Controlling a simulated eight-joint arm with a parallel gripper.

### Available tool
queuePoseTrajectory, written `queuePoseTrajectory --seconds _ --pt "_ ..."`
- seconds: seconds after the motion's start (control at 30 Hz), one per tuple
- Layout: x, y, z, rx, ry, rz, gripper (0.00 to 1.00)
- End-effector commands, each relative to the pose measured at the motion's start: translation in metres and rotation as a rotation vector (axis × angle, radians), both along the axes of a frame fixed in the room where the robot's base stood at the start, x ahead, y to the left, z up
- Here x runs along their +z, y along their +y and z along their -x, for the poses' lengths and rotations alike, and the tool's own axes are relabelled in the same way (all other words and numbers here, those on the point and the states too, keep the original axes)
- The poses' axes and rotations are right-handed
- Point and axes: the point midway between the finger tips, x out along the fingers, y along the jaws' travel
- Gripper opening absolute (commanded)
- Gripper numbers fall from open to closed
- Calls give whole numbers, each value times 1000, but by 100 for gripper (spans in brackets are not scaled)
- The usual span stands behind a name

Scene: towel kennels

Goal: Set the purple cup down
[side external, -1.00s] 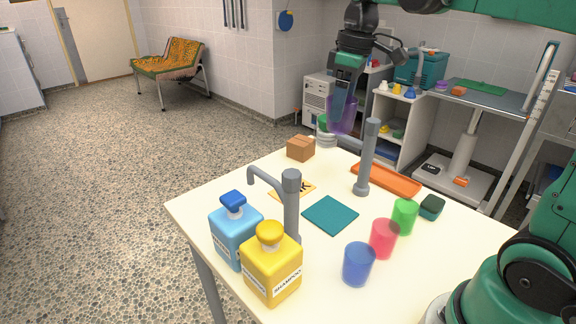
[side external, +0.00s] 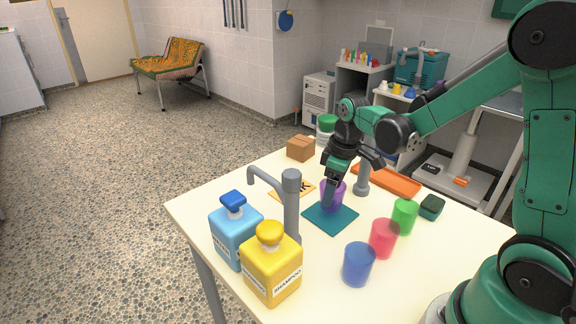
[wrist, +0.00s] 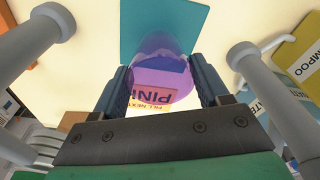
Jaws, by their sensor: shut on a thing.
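The translucent purple cup (side external: 341,194) is upright at the back part of the square teal mat (side external: 330,222). My gripper (side external: 331,190) is shut on it from above. Whether its base touches the mat or hangs just above it, I cannot tell. In the wrist view the purple cup (wrist: 160,62) sits between the two fingers of my gripper (wrist: 164,82), with the teal mat (wrist: 138,28) beyond it.
Two grey posts stand close by: a hooked one (side external: 291,205) front left and another (side external: 363,178) just right of my gripper. Green (side external: 404,217), red (side external: 383,239) and blue (side external: 359,264) cups stand at right. Blue (side external: 235,236) and yellow (side external: 271,268) bottles stand at front left.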

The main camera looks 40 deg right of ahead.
Motion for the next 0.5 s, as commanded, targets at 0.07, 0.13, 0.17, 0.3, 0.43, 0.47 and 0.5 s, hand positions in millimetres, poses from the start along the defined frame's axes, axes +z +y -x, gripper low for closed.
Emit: queuePoseTrajectory --seconds 0.07,0.13,0.17,0.3,0.43,0.47,0.5 --pt "-10 0 0 0 0 0 18" --pt "-15 0 0 0 0 0 18" --pt "-16 0 0 0 0 0 18" --pt "-16 0 0 0 0 0 18" --pt "-16 0 0 0 0 0 18" --pt "-17 0 0 0 0 0 18" --pt "-18 0 0 0 0 0 18"
